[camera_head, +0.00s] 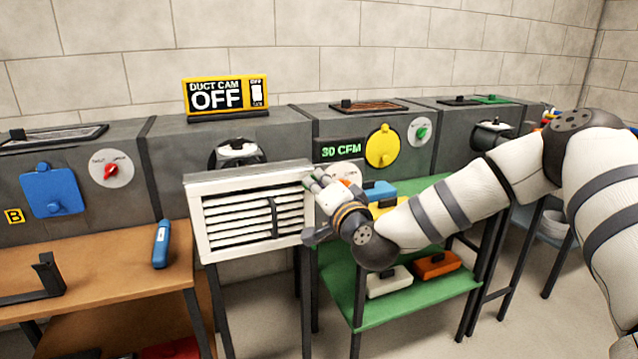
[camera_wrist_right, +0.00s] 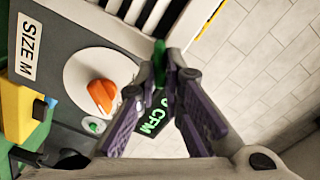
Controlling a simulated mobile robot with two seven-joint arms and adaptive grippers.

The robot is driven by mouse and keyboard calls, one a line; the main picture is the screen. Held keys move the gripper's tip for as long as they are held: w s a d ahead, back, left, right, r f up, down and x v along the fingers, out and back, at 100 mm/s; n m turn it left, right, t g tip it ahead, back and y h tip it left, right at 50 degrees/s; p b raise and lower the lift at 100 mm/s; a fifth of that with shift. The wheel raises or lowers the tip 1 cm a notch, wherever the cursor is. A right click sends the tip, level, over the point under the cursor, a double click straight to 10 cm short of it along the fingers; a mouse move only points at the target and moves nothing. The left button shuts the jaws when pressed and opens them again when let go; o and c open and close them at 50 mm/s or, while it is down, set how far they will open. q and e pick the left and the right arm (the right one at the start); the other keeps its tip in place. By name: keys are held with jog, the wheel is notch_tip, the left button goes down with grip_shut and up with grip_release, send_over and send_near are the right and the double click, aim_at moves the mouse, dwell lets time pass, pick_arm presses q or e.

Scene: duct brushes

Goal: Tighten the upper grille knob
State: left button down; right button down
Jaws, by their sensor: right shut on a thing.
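The white louvred grille (camera_head: 252,221) stands upright in front of the grey duct in the head view. Its frame edge also shows at the top of the wrist view (camera_wrist_right: 120,32). My right gripper (camera_head: 318,180) is at the grille's upper right corner. In the wrist view my right gripper's (camera_wrist_right: 167,68) purple-sided fingers come together on a small green piece (camera_wrist_right: 159,62) at the grille edge, which seems to be the upper grille knob. The fingertips hide most of it. My left gripper is not in view.
A white dial with an orange knob (camera_wrist_right: 101,95) is close beside my right gripper. A yellow round cover (camera_head: 383,147) and a 30 CFM display (camera_head: 340,150) are on the duct behind. A green shelf (camera_head: 340,285) stands below my right arm.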

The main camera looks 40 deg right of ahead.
pick_arm(q)
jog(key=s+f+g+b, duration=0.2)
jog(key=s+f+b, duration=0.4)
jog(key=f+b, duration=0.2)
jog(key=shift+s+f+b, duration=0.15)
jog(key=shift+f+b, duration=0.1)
jog(key=shift+b, duration=0.1)
pick_arm(e)
jog(key=shift+a+f+m, duration=0.1)
jog(key=shift+f+m, duration=0.05)
jog(key=shift+m, duration=3.75)
jog(key=shift+a+f+m, duration=0.1)
jog(key=shift+m, duration=3.8)
jog(key=shift+f+m, duration=0.15)
jog(key=shift+m, duration=3.75)
jog(key=shift+r, duration=0.1)
jog(key=c, duration=1.7)
grip_release()
jog(key=v, duration=0.7)
jog(key=shift+s, duration=0.25)
